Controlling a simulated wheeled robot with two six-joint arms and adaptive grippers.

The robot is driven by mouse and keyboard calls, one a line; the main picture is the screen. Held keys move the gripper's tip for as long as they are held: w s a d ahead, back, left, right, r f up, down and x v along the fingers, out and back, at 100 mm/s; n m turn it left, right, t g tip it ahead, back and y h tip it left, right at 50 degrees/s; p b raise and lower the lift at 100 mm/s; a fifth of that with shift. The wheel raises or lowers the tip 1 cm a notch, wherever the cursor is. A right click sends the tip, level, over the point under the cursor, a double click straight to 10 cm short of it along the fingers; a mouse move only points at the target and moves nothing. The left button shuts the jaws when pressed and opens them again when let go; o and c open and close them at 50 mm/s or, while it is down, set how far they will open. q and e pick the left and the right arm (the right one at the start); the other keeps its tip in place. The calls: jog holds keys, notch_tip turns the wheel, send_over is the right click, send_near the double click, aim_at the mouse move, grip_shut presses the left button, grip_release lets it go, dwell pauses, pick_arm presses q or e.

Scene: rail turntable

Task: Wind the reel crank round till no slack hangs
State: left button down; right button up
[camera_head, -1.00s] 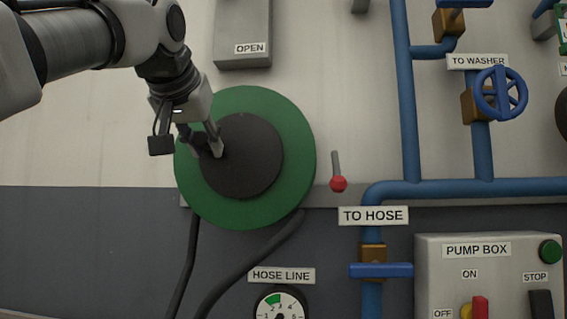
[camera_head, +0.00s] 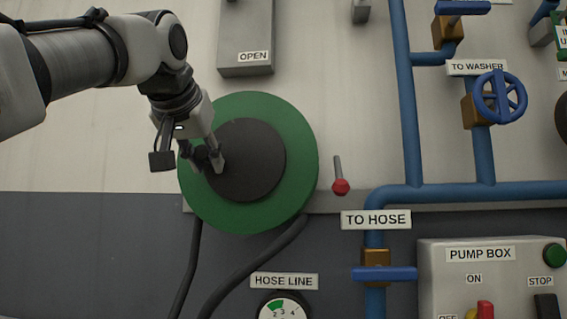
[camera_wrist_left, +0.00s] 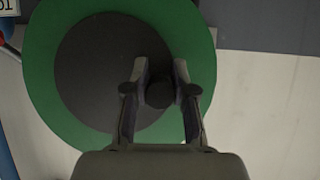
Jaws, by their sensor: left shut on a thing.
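The hose reel (camera_head: 290,190) is a green disc with a dark round hub (camera_head: 255,160) on the wall. It fills much of the left wrist view (camera_wrist_left: 40,90). My left gripper (camera_head: 208,162) is at the left part of the hub. In the left wrist view its fingers (camera_wrist_left: 160,92) are closed around a dark round crank knob (camera_wrist_left: 159,93). The crank arm itself cannot be made out against the hub. Two dark hose lengths (camera_head: 250,265) hang below the reel and run out of the picture at the bottom. My right gripper is not in view.
A red-knobbed lever (camera_head: 340,186) sticks out just right of the reel. Blue pipes (camera_head: 411,120) with valves, a pump box (camera_head: 440,285) and a gauge (camera_head: 283,306) lie right and below. A grey box marked OPEN (camera_head: 245,35) is above.

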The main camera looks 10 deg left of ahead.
pick_arm(q)
jog(key=shift+f, duration=0.55)
jog(key=shift+d+f+b, duration=0.2)
jog(key=shift+f+b, duration=0.45)
jog(key=shift+b, duration=0.25)
jog(key=shift+d+f+b, duration=0.15)
jog(key=shift+f+b, duration=0.15)
jog(key=shift+s+d+f, duration=0.1)
jog(key=shift+d+f, duration=0.05)
jog(key=shift+f, duration=0.05)
jog(key=shift+s+d+f+b, duration=0.1)
jog(key=shift+b, duration=0.25)
